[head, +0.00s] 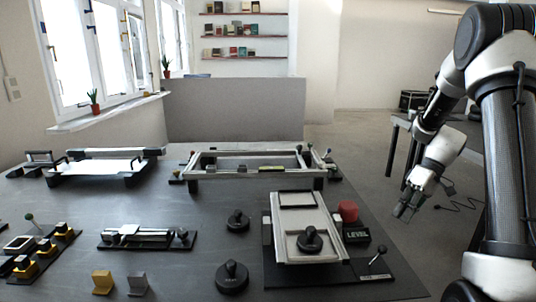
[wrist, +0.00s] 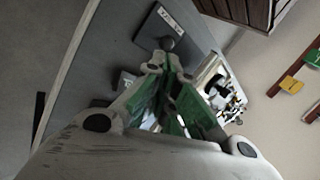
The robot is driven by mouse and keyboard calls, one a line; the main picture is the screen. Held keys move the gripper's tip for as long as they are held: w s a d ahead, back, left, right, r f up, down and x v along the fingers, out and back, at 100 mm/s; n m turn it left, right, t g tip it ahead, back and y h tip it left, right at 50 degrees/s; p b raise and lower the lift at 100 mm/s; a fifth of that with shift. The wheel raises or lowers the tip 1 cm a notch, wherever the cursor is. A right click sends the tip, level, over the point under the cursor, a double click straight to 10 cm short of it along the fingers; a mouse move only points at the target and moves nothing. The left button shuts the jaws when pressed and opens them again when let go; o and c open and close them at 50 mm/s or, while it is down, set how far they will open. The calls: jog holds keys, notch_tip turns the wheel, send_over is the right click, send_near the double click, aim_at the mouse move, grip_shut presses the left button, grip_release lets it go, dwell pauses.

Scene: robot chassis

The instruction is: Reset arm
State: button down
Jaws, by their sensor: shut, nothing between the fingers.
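My gripper (head: 405,207) hangs at the end of my white and black arm, on the right side of the head view. It is beyond the right edge of the table and touches nothing that I can see. In the wrist view my gripper (wrist: 166,72) shows its pale fingers with green inner pads, drawn together at the tips with nothing held. The arm is bent, with the gripper pointing down and to the left in the head view.
A dark table (head: 75,209) carries a framed tray (head: 280,217), a red button (head: 348,210), round black knobs (head: 232,277), a long frame (head: 250,173), and yellow and grey blocks (head: 103,282). Another table (head: 395,150) stands behind my arm. Open floor lies between the tables.

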jog(key=s+a+r+m+t+h, duration=0.2)
jog(key=s+r+t+h, duration=0.1)
jog(key=s+r, duration=0.5)
jog(key=s+a+r+m+t+h, duration=0.2)
jog(key=s+r, duration=0.7)
jog(key=s, duration=0.5)
jog(key=shift+a+r+m+t+h, duration=0.3)
jog(key=shift+a+t+h, duration=0.3)
jog(key=shift+t, duration=0.4)
jog(key=shift+s+d, duration=0.1)
